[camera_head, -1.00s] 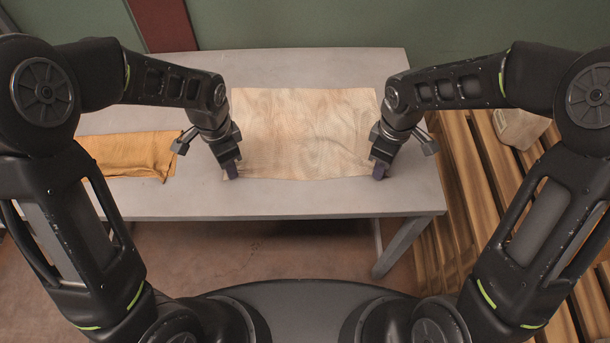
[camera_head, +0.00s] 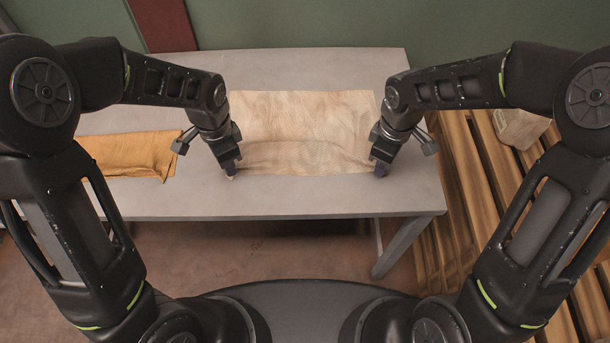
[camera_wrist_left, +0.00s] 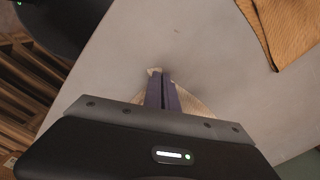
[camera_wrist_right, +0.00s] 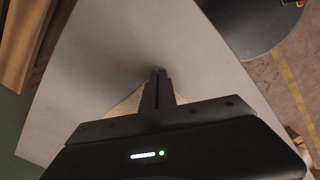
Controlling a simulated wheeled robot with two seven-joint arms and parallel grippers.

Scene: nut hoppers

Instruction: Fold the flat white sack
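The cream-white sack (camera_head: 302,112) lies spread on the grey table in the head view, with a crease or bulge running across its near part. My left gripper (camera_head: 231,170) is at its near left corner. In the left wrist view its fingers (camera_wrist_left: 161,82) are together, with a small piece of sack (camera_wrist_left: 153,71) poking out at the tips. My right gripper (camera_head: 381,171) is at the near right corner. In the right wrist view its fingers (camera_wrist_right: 158,78) are together with cloth at the tips. Both grippers look shut on the sack; the pinched cloth is mostly hidden.
The grey table (camera_head: 300,202) has a bare strip in front of the sack and bare room behind it. An orange-tan folded cloth (camera_head: 130,153) lies to the left. Wooden slats (camera_head: 470,180) stand at the right, with a pale container (camera_head: 520,126) on them.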

